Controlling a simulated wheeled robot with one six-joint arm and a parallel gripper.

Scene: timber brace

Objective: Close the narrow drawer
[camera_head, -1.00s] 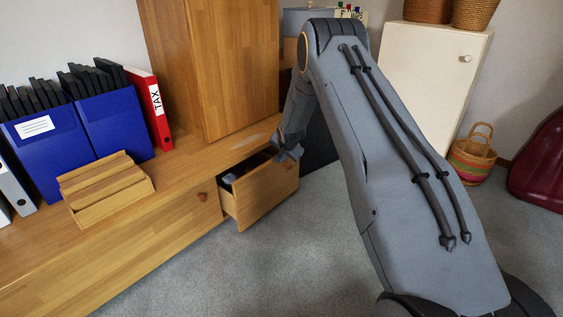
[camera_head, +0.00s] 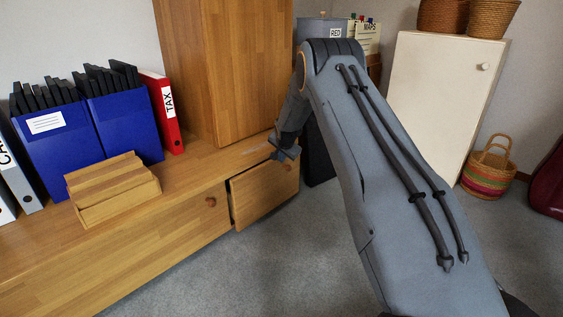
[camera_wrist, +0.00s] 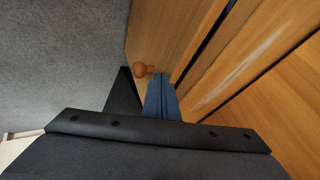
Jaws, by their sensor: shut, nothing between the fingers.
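The narrow drawer (camera_head: 262,192) is at the right end of the low wooden cabinet in the head view. It stands slightly open, with a dark gap along its left side. Its round wooden knob (camera_wrist: 141,70) shows in the wrist view, where the drawer front (camera_wrist: 172,36) runs up and away. My gripper (camera_head: 281,155) is at the top edge of the drawer front. In the wrist view its blue-grey fingers (camera_wrist: 161,97) are together and empty, close beside the knob. I cannot tell whether they touch the front.
The low cabinet (camera_head: 130,240) carries a wooden rack (camera_head: 112,190), blue file boxes (camera_head: 125,130) and a red binder (camera_head: 163,112). A tall wooden cupboard (camera_head: 228,70) stands behind. A cream cabinet (camera_head: 440,95) and a woven basket (camera_head: 488,170) are to the right. Grey carpet (camera_head: 215,280) in front is clear.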

